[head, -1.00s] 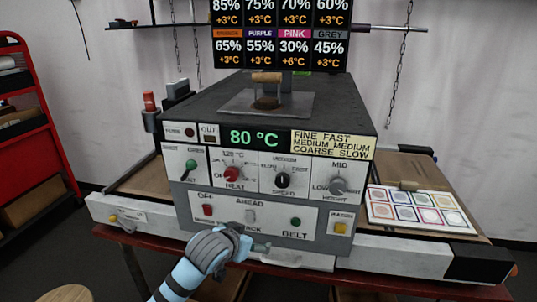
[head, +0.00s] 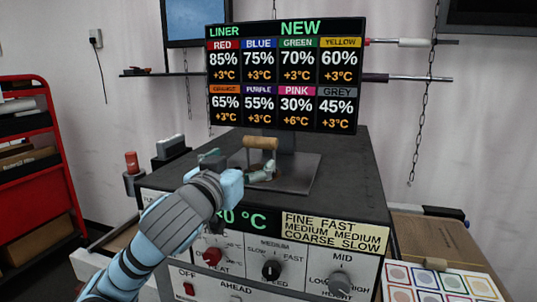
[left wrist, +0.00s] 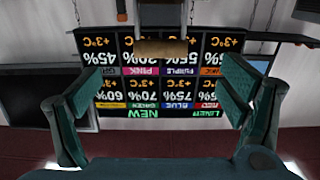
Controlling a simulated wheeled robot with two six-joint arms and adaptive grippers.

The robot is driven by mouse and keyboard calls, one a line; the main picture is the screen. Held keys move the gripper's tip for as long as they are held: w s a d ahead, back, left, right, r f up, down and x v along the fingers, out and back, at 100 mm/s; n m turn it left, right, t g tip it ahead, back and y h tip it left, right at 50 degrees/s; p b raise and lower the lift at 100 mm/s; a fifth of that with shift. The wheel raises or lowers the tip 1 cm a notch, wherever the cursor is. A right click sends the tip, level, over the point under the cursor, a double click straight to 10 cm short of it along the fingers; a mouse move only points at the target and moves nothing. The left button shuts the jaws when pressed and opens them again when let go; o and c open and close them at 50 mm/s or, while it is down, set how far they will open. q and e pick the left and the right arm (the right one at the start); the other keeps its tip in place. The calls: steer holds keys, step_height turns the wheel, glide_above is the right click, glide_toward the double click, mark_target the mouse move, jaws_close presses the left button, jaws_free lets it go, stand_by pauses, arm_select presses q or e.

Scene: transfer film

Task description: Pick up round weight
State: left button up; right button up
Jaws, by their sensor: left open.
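A wooden cylinder handle (head: 261,142) stands above a grey metal plate (head: 298,175) on top of the dark machine. I take it for the handle of the round weight, whose lower part is mostly hidden behind my gripper. My left gripper (head: 237,165) is open and empty, just in front of the handle and a little below it in the head view. In the left wrist view the handle (left wrist: 160,48) shows beyond the open fingers (left wrist: 158,92), centred between them and apart from both. My right gripper is in neither view.
The machine (head: 345,160) has a dark top and knobs on its front. A screen with percentages (head: 285,75) stands close behind the handle. A colour swatch card (head: 440,283) lies at the right. A red-topped post (head: 132,163) stands at the left. Chains hang behind.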

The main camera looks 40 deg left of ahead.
mark_target(259, 142)
arm_select(q)
steer(key=shift+w+a+r+p, duration=0.6)
steer(key=shift+w+a+r, duration=0.15)
steer(key=shift+w+a, duration=0.25)
steer(key=x, duration=0.3)
steer(key=shift+w+a+f, duration=0.1)
steer(key=shift+w+f, duration=0.3)
steer(key=w+p, duration=0.1)
steer(key=w, duration=0.2)
steer(key=w+p, duration=0.1)
steer(key=w, duration=0.1)
steer(key=shift+w+a+r+p, duration=0.1)
steer(key=shift+a+r+p, duration=0.15)
steer(key=shift+r+p, duration=0.1)
steer(key=shift+w+a, duration=0.1)
steer(key=shift+w, duration=0.15)
steer(key=shift+s+a, duration=0.1)
steer(key=shift+s, duration=0.05)
steer(key=shift+c, duration=0.7)
steer(key=shift+f, duration=0.1)
steer(key=c, duration=1.9)
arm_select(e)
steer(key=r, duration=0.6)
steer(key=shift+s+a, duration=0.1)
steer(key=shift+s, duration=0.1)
